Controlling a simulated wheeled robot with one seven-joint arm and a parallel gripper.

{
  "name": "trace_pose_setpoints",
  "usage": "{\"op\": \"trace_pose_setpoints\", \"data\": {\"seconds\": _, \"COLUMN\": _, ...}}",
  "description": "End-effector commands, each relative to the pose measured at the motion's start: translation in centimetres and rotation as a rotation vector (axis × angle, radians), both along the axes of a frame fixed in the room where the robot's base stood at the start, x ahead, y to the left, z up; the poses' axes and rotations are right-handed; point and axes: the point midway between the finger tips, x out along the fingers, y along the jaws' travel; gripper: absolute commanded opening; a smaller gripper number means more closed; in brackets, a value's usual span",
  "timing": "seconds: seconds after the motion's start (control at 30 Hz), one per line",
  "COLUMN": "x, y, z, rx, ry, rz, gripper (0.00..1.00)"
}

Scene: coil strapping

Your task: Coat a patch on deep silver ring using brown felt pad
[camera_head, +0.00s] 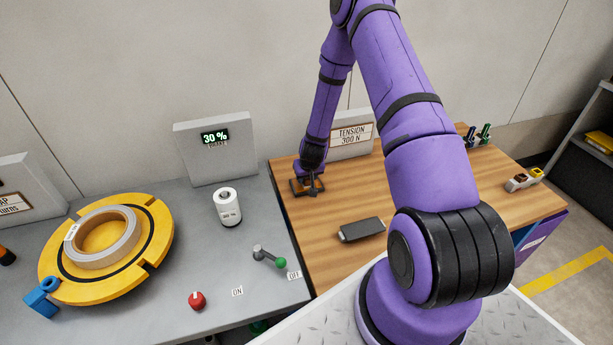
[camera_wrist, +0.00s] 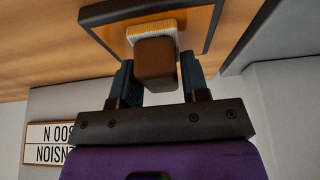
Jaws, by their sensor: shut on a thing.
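The silver ring (camera_head: 128,249) lies flat on the yellow round plate (camera_head: 150,222) at the left in the head view. My gripper (camera_head: 311,183) is far to the right of it, pointing down over a dark-rimmed tray (camera_head: 294,190) on the wooden table. In the wrist view my gripper (camera_wrist: 155,76) is shut on the brown block of the felt pad (camera_wrist: 155,65). The pad's pale ribbed face (camera_wrist: 152,27) is at the orange inside of the tray (camera_wrist: 112,36); I cannot tell if they touch. The pad is mostly hidden in the head view.
The grey bench holds a white cylinder (camera_head: 227,207), a green-knobbed lever (camera_head: 269,258), a red knob (camera_head: 197,300) and a blue part (camera_head: 41,298) by the plate. A dark block (camera_head: 362,230) lies on the wooden table (camera_head: 310,250). A "TENSION 300 N" panel (camera_head: 352,137) stands behind.

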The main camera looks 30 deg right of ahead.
Motion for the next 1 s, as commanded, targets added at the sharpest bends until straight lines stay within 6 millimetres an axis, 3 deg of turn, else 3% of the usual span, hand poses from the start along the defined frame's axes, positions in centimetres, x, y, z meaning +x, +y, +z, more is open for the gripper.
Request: {"op": "trace_pose_setpoints", "data": {"seconds": 1.0, "x": 0.0, "y": 0.0, "z": 6.6, "rx": -0.001, "ry": 0.0, "rz": 0.0, "gripper": 0.23}}
